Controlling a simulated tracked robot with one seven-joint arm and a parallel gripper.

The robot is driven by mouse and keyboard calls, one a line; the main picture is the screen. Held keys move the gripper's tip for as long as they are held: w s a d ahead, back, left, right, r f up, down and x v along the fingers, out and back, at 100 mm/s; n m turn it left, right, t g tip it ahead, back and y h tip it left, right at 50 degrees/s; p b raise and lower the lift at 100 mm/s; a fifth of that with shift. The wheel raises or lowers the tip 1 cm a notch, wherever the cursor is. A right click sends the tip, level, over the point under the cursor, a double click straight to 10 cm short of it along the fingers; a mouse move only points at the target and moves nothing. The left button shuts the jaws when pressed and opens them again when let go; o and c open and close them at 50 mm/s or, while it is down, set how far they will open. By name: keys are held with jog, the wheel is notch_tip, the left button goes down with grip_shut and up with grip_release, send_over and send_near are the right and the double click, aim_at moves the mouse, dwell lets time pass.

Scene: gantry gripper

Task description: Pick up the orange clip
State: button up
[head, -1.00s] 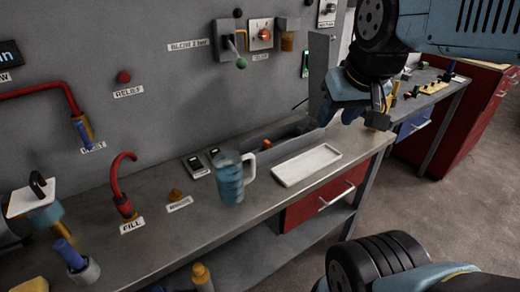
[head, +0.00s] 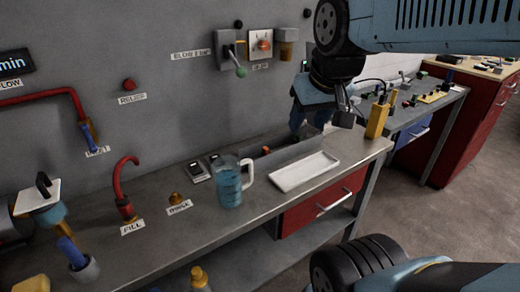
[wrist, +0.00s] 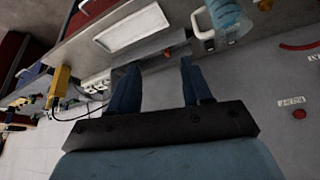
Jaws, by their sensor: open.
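A small orange piece (head: 266,150), which looks like the orange clip, lies in the long grey bin (head: 292,153) at the back of the bench. In the wrist view the orange piece (wrist: 168,53) shows just beyond and between the fingertips, nearer the right one. Its exact shape is too small to tell. My gripper (head: 309,127) points down above the right part of the bin. In the wrist view my gripper (wrist: 160,65) has its two blue fingers spread apart with nothing between them. The bin's inside is partly hidden by its front wall.
A white tray (head: 304,171) lies in front of the bin. A blue measuring jug (head: 229,187) with a white handle stands left of it. A yellow holder (head: 377,121) stands right of my gripper. The wall with a switch box (head: 261,43) rises behind the bench.

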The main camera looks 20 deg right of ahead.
jog(key=w+f+n+g, duration=0.2)
jog(key=w+f, duration=0.1)
jog(key=w, duration=1)
jog(key=n+g, duration=0.1)
jog(key=g, duration=0.1)
send_near(266, 148)
jog(key=shift+y, duration=0.3)
jog(key=f, duration=0.6)
jog(key=w+f, duration=0.1)
jog(key=f, duration=0.2)
jog(key=shift+f, duration=0.35)
grip_shut()
